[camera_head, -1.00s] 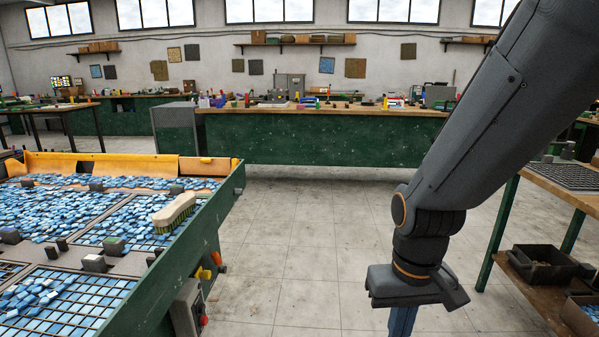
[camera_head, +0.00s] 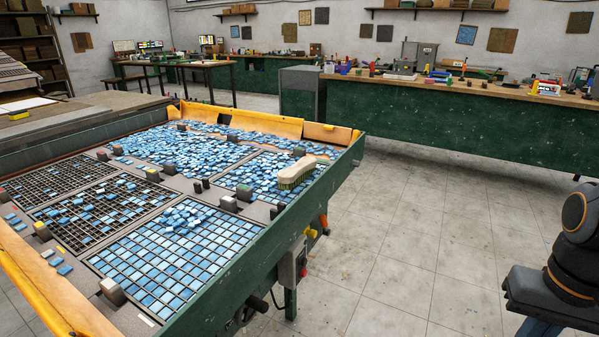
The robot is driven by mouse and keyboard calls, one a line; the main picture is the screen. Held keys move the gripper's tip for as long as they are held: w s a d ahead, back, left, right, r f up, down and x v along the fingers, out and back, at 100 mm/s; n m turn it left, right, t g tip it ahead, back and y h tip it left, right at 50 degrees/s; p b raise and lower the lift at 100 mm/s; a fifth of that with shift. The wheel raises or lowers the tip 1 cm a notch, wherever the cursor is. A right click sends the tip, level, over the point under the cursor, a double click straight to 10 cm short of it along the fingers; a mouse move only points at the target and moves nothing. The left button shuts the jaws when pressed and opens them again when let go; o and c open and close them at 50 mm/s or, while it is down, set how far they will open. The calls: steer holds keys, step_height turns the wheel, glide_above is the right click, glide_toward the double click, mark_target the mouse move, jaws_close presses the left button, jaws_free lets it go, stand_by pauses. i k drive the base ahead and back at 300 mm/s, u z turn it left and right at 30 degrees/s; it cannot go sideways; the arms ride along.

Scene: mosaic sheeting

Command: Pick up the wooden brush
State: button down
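The wooden brush (camera_head: 297,172) has a pale wooden back and dark greenish bristles. It lies bristles down on the right part of the sheeting table (camera_head: 270,245), near its green side edge and beside loose blue tiles. My gripper (camera_head: 540,328) is at the lower right, cut off by the frame edge. It hangs over the floor, well to the right of the brush and apart from the table. Its fingers are mostly out of the picture, so I cannot see their opening.
A long green workbench (camera_head: 440,120) stands behind. The tiled floor (camera_head: 400,240) between is clear.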

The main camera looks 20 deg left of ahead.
mark_target(288, 177)
steer(key=u, duration=1.25)
steer(key=k, duration=0.45)
steer(key=z, duration=0.7)
steer(key=i, duration=1.4)
steer(key=u, duration=0.35)
